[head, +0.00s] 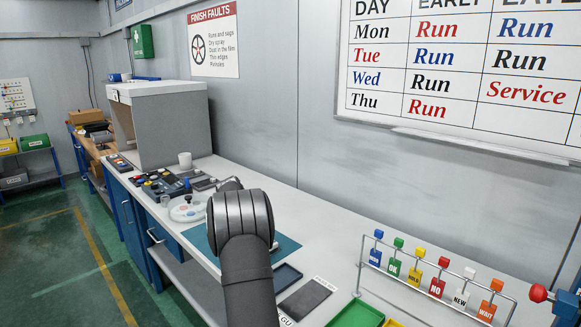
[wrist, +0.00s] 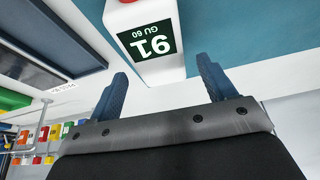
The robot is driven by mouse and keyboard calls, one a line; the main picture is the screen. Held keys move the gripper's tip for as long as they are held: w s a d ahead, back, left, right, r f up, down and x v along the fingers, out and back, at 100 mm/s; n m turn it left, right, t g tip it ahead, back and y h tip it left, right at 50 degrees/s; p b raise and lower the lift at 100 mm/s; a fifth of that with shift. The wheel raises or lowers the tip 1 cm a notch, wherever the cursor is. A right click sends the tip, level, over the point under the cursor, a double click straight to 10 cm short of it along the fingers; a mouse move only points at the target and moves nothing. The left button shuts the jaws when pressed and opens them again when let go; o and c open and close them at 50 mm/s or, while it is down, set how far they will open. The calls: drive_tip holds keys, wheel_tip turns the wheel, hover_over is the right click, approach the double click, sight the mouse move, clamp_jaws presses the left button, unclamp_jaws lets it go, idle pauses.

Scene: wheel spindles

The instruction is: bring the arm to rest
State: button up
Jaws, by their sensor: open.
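My gripper (wrist: 163,66) is open in the wrist view, its two blue fingers spread apart with nothing held between them.
A rack of coloured tags (head: 440,265) stands at the right, with a green tray (head: 358,315) below. A dark tray (head: 286,278) lies by the mat.

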drive_tip(key=x, duration=0.3)
drive_tip(key=shift+d+f, duration=0.1)
drive_tip(key=shift+f, duration=0.25)
wheel_tip(320, 180, up, 5)
drive_tip(key=shift+w+d+f, duration=0.1)
drive_tip(key=shift+f, duration=0.05)
drive_tip(key=s+d+r, duration=0.5)
drive_tip(key=d+r, duration=0.2)
drive_tip(key=d, duration=0.4)
drive_tip(key=s+d, duration=0.7)
drive_tip(key=s, duration=0.5)
drive_tip(key=shift+n, duration=0.4)
drive_tip(key=w+a+f, duration=0.1)
drive_tip(key=a+f, duration=0.1)
drive_tip(key=a, duration=0.1)
drive_tip(key=w+a+f, duration=0.2)
drive_tip(key=a+f, duration=0.1)
drive_tip(key=w+a+f, duration=0.2)
drive_tip(key=a, duration=0.2)
drive_tip(key=shift+f, duration=0.4)
drive_tip(key=shift+w+a+f, duration=0.1)
drive_tip(key=shift+f, duration=0.5)
